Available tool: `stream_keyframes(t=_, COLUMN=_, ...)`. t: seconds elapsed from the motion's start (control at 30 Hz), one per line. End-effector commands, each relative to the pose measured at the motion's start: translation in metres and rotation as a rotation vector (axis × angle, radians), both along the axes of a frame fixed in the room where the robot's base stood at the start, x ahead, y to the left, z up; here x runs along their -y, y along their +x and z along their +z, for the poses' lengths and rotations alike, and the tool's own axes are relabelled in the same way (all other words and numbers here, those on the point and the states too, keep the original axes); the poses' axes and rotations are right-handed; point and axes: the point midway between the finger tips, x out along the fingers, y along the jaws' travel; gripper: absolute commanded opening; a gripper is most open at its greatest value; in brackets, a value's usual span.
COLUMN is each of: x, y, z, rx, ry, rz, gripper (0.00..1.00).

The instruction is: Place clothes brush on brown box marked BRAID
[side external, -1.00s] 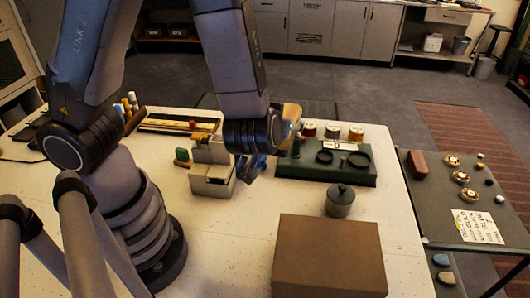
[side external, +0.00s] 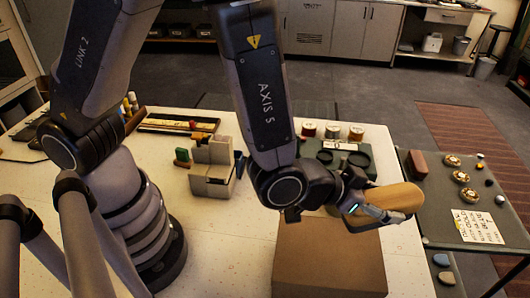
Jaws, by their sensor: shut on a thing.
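The clothes brush (side external: 398,198), a rounded tan wooden piece, is held out to the right by my gripper (side external: 368,210). My gripper is shut on its left end. The brush is level or nearly so, and its underside is hard to see. The brown box (side external: 330,262) stands at the front right of the table, below my gripper. The brush shows above and beyond the box's back right corner, apart from its top. The box's top is bare where I see it, and I can read no marking on it.
A grey block stand (side external: 212,165) is left of my forearm. A dark green tray (side external: 312,148) with spools behind it is partly hidden by my arm. A side table (side external: 430,215) to the right holds a red-brown block, round pieces and a written card.

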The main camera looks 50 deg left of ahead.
Motion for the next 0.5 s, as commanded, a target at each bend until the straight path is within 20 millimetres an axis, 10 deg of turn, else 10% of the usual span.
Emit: stream_keyframes(t=0.5, x=-0.001, y=0.000, z=-0.069, rx=0.000, ry=0.000, rz=0.002, gripper=0.12)
